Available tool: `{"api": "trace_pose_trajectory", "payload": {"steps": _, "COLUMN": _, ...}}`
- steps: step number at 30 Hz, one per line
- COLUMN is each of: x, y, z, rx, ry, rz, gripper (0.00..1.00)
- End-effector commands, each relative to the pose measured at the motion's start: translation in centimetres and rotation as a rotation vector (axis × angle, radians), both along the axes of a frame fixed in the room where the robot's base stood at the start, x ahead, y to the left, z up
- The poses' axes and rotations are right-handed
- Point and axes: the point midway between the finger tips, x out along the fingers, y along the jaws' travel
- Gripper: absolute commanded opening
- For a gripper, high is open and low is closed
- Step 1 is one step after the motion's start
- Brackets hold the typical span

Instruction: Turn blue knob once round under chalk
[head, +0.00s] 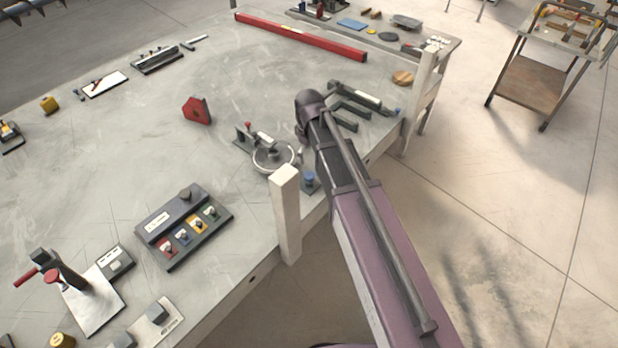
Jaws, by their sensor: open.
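A small blue knob (309,177) stands on a dark base at the table's near edge, just right of the white upright post. Another small blue piece (397,111) shows farther back near the right table edge. I cannot tell which is the task's knob. I cannot make out any chalk. My arm reaches in from the lower right over the table edge. My gripper (301,138) is mostly hidden behind the arm's dark end, beside the round-dial fixture. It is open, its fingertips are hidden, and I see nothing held.
The round-dial fixture (273,156) sits behind the white post (286,212). A switch box (184,226) with coloured switches lies to the left. A red block (197,110) and a long red bar (300,37) lie farther back. The table's middle is largely clear.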

Motion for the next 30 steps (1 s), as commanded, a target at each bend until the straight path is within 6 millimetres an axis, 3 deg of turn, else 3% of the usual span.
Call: {"api": "trace_pose_trajectory", "payload": {"steps": 30, "x": 0.0, "y": 0.2, "z": -8.0, "rx": 0.0, "ry": 0.0, "rz": 0.002, "gripper": 0.91}}
